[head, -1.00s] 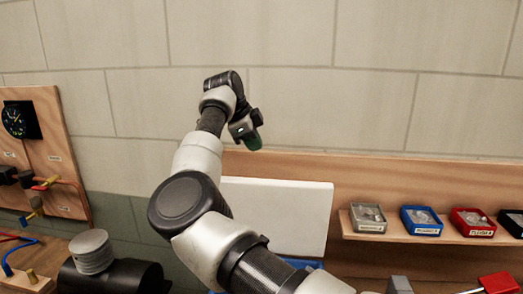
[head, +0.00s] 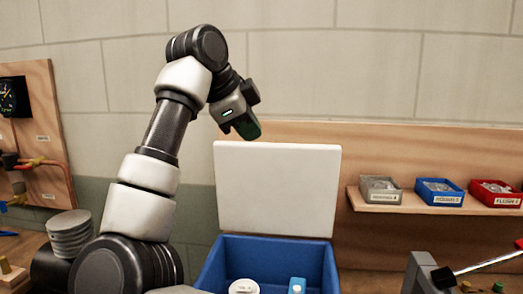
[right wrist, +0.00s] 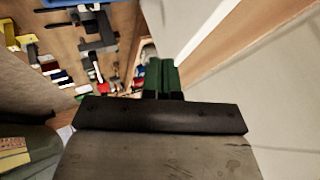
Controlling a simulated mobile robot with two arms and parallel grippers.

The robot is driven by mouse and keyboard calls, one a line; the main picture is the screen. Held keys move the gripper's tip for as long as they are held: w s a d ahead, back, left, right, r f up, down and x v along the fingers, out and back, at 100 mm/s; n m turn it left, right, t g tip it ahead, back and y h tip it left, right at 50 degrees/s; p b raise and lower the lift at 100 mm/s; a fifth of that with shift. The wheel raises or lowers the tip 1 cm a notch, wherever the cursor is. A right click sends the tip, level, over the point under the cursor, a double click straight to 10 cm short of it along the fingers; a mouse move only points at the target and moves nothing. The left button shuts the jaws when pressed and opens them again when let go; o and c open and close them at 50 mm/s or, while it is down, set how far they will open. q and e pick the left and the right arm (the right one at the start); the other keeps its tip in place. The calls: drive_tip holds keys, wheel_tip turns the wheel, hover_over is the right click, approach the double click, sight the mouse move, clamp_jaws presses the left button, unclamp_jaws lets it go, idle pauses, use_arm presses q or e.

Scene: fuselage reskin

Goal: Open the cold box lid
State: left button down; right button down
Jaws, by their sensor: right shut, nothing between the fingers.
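The cold box (head: 322,262) is a blue open-topped box at the bottom middle of the head view. Its white lid (head: 278,190) stands raised and nearly upright at the back of the box, against the wooden back panel. A white round item (head: 243,287) and a blue-and-white item (head: 297,286) show inside the box. My right gripper (head: 250,130) is above the lid's top left corner, shut and empty, apart from the lid as far as I can tell. Its dark green fingers (right wrist: 162,76) are close together in the right wrist view. My left gripper is not in view.
A wooden shelf (head: 400,207) at right holds a grey bin (head: 380,190), a blue bin (head: 439,192) and a red bin (head: 494,193). A gauge board (head: 40,130) stands at left. Stacked grey discs (head: 70,232) are left of my arm. The wall above is clear.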

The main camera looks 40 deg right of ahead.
drive_tip(key=p, duration=0.1)
approach(282, 166)
wheel_tip(282, 166, down, 4)
drive_tip(key=s, duration=0.3)
drive_tip(key=shift+w+d+p, duration=0.9)
drive_tip(key=shift+w+d, duration=0.5)
drive_tip(key=shift+d, duration=0.1)
drive_tip(key=shift+r, duration=0.1)
